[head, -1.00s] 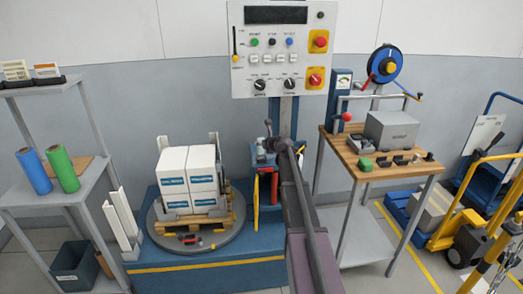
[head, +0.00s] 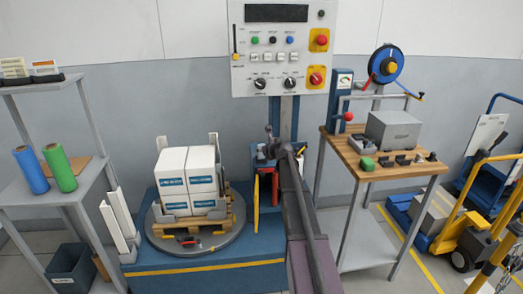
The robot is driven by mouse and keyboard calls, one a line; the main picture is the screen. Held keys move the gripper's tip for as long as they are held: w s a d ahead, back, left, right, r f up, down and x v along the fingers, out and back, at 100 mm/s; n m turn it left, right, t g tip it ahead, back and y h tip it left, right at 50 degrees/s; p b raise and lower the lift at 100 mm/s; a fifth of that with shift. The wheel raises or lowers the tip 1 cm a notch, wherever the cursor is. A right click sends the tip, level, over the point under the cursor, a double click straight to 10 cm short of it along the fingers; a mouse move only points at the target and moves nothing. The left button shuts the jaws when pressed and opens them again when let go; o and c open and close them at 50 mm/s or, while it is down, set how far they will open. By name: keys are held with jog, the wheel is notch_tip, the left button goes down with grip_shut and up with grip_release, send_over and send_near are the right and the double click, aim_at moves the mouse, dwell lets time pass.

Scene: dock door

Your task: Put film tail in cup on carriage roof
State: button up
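My arm reaches up from the bottom of the head view, and its far end with my gripper (head: 269,131) is small and dark beside the mast. My gripper is just above the blue film carriage (head: 259,168), close to its roof. Small grey parts show on the roof, but I cannot make out which is the cup. The film tail is not distinguishable. The arm covers the right side of the carriage. I cannot tell whether the gripper is open or shut, or whether it holds anything.
White boxes (head: 187,182) stand on a pallet on the round turntable (head: 187,242), left of the carriage. A control panel (head: 280,50) hangs above. A wooden bench (head: 350,148) stands right, a shelf with film rolls (head: 58,167) left. A yellow pallet truck (head: 455,240) is far right.

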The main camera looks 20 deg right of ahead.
jog(key=o, duration=0.3)
jog(key=shift+o, duration=0.2)
jog(key=shift+r, duration=0.25)
jog(key=p+v, duration=0.5)
jog(key=v, duration=0.7)
dwell(0.5)
